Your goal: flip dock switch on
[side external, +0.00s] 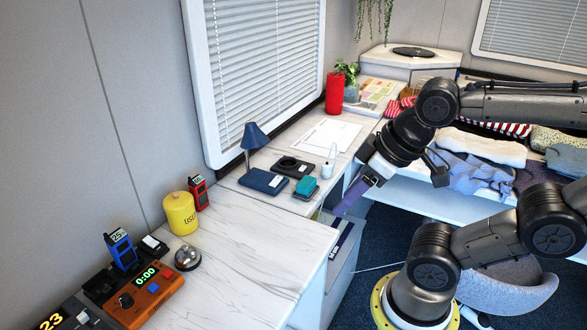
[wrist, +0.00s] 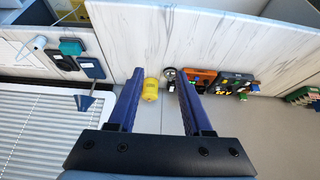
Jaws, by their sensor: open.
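No switch is clearly readable as the dock switch. Dock-like units on the counter include a black unit with a round part (side external: 292,167), a teal block on a dark base (side external: 304,187), and a small black-and-white unit (side external: 153,244). The black unit also shows in the wrist view (wrist: 63,62), beside the teal block (wrist: 71,46). My gripper (side external: 341,212) is open and empty, in the air right of the counter, apart from all of these. In the wrist view its two blue fingers (wrist: 160,76) are spread, with a yellow canister beyond the gap.
A yellow canister (side external: 181,214), bell (side external: 187,259) and orange timer box (side external: 147,297) stand at the near left. A blue lamp (side external: 255,142) stands by the window. A red cylinder (side external: 334,93) is farther back. The marble counter (side external: 255,250) is clear in front.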

